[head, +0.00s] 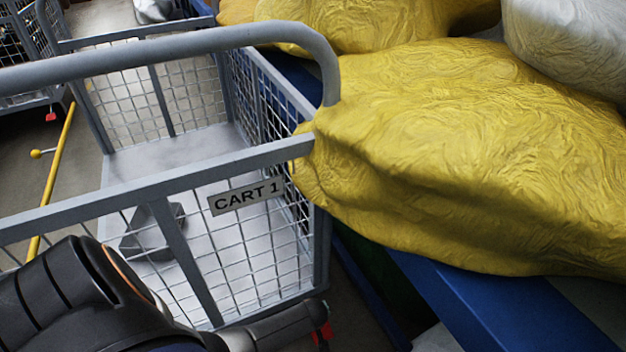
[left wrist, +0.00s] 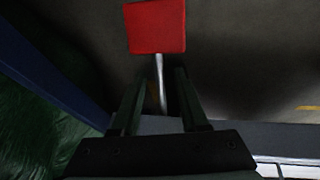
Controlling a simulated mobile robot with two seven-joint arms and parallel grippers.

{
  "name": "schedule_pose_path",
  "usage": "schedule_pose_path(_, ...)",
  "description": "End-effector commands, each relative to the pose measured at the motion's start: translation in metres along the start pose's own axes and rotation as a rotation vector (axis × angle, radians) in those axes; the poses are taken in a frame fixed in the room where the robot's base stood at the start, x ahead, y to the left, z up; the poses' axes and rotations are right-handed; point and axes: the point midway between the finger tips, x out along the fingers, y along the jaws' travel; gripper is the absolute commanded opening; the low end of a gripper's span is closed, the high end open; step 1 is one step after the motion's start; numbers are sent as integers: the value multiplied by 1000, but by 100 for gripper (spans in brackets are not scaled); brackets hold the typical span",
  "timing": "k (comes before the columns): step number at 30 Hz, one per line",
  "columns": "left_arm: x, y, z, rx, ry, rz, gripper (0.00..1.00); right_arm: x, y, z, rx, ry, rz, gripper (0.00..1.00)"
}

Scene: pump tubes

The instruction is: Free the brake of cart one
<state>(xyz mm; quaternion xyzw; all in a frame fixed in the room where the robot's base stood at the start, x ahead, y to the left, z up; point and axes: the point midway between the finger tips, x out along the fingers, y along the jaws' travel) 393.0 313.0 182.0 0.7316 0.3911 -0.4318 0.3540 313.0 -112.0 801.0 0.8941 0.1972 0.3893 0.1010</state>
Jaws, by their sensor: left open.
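Cart one (head: 165,192) is a grey wire-mesh cart with a tube handle and a "CART 1" plate (head: 246,195). Its red brake pedal (head: 322,334) shows low by the near right corner, partly hidden by my gripper. In the left wrist view, the red pedal (left wrist: 156,27) is a flat plate on a thin metal rod (left wrist: 161,82). My left gripper (left wrist: 160,74) is open. Its two fingers lie on either side of the rod in that view, and the plate is beyond the fingertips. I cannot tell whether they touch. My right gripper is not in view.
Large yellow sacks (head: 470,160) lie on a blue frame (head: 490,305) close to the cart's right side. A dark grey block (head: 150,232) sits inside the cart. A yellow bar (head: 52,180) is on the left. Another cart (head: 22,65) stands at the far left.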

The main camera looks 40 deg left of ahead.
Motion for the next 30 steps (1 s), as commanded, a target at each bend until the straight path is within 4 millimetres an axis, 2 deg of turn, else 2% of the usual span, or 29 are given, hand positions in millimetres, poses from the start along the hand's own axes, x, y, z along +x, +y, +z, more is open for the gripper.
schedule_pose_path(6, 0, 0, 0, 0, -1, 0, 42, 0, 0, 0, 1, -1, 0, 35)
schedule_pose_path(17, 0, 0, 0, 0, -1, 0, 1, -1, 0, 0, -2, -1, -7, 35)
schedule_pose_path(30, 0, 0, 0, 0, 0, 0, 0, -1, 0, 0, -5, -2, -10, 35)
